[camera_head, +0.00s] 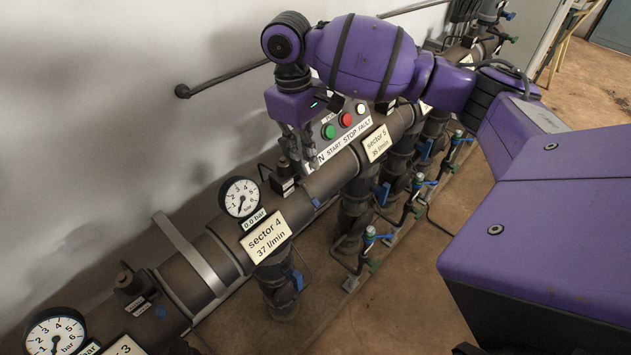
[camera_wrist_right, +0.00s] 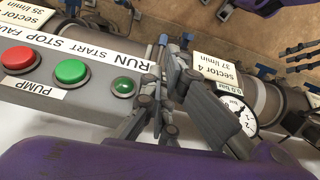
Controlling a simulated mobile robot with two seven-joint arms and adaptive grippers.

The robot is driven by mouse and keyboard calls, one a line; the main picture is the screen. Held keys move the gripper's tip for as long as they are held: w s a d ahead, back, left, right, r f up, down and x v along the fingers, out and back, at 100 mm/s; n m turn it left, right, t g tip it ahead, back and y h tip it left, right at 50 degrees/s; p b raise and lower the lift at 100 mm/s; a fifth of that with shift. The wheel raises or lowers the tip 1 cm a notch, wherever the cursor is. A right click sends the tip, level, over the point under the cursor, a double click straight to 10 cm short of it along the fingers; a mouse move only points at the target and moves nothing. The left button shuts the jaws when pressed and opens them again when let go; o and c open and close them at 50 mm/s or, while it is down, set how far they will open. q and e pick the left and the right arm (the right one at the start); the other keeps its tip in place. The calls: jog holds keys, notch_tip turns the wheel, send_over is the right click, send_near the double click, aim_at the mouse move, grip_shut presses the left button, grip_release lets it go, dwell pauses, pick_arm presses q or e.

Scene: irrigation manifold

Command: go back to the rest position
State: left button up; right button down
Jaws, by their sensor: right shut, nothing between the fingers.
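My right gripper (camera_head: 298,168) hangs down from the purple right arm in the head view, at the left end of the pump control panel (camera_head: 345,125). Its fingers are shut and empty, and they hide the RUN end of the panel from the head. In the right wrist view the closed fingers (camera_wrist_right: 160,100) show beside the green RUN lamp (camera_wrist_right: 124,86) and the panel's edge. Whether they touch anything cannot be told. The green button (camera_head: 329,131) and red button (camera_head: 346,119) are in plain view.
The brown manifold pipe (camera_head: 335,178) runs diagonally below the gripper. The sector 4 gauge (camera_head: 241,197), its label (camera_head: 266,236) and the sector 5 label (camera_head: 376,143) stand along it. A dark wall rail (camera_head: 225,77) runs behind. Blue-handled valves (camera_head: 370,232) line the floor side.

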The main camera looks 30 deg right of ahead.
jog(key=s+a+f+t+y, duration=0.1)
jog(key=s+a+f+y, duration=0.1)
jog(key=s+a+f, duration=0.55)
jog(key=s+a+f+t+y, duration=0.1)
jog(key=s+a+f, duration=0.2)
jog(key=s+f, duration=0.85)
jog(key=s+d+f+m+t+h, duration=0.1)
jog(key=s+d+m+h, duration=0.1)
jog(key=s+d, duration=0.45)
jog(key=s+d+m+h, duration=0.15)
jog(key=s+d, duration=0.25)
jog(key=s, duration=0.5)
jog(key=w+a+f+t, duration=0.2)
jog(key=w+f+t, duration=0.1)
jog(key=f, duration=0.3)
jog(key=w+a+f+t+y, duration=0.1)
jog(key=w+a+f+t, duration=0.1)
jog(key=w+f+t, duration=0.2)
notch_tip(320, 180, down, 2)
jog(key=shift+w+f+m, duration=0.1)
jog(key=shift+w+m, duration=0.15)
jog(key=shift+m, duration=0.2)
